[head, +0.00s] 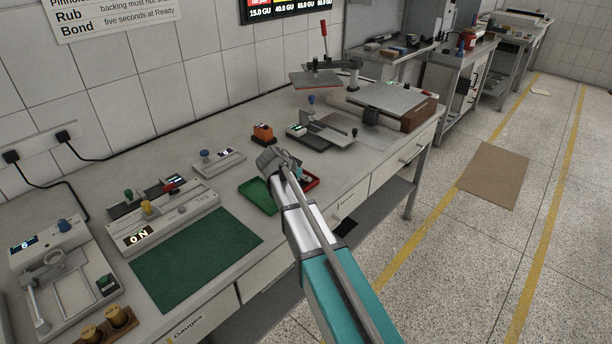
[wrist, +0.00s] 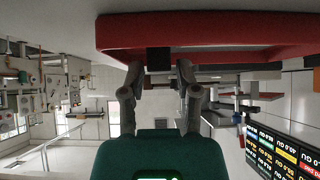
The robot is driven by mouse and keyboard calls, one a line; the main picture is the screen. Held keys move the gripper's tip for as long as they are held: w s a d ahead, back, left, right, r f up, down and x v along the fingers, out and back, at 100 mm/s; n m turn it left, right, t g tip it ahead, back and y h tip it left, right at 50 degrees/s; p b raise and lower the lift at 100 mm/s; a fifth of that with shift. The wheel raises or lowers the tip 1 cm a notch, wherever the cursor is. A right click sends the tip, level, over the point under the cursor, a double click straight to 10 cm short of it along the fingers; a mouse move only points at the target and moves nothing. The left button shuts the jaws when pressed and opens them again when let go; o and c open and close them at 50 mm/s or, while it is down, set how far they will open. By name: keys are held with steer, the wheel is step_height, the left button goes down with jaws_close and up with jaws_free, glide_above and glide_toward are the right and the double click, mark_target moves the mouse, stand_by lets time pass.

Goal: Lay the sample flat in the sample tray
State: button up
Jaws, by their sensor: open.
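My gripper (head: 273,161) is at the end of the arm, above the bench by two shallow trays. In the wrist view its fingers (wrist: 160,75) stand apart, and I see nothing clearly held between them. A green tray (head: 258,197) lies just left of the gripper. A red tray (head: 312,182) lies to its right, partly hidden by my arm. A large red edge (wrist: 225,52) spans the top of the wrist view, with a small dark patch beyond the fingers. I cannot make out the sample, nor tell which tray is the sample tray.
A green mat (head: 196,258) lies at the front left. A device with a lit display (head: 160,218) stands behind it. A small orange-topped block (head: 263,133) is behind the gripper. A flat-plate press (head: 392,100) stands at the bench's far end.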

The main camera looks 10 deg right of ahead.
steer(key=p+v, duration=0.7)
steer(key=v, duration=0.4)
stand_by(0.7)
steer(key=s+d+f+n+g+y, duration=0.1)
steer(key=s+d+n+y, duration=0.1)
steer(key=s, duration=0.6)
steer(key=s+d+f+n+g+y, duration=0.2)
steer(key=s+n, duration=0.3)
steer(key=s, duration=0.3)
steer(key=s+d+f+n+g+y, duration=0.2)
steer(key=s+d+n+y, duration=0.1)
steer(key=s, duration=0.5)
steer(key=shift+d+f+n, duration=0.15)
steer(key=shift+f+n, duration=0.05)
steer(key=shift+n, duration=0.1)
steer(key=shift+r, duration=0.1)
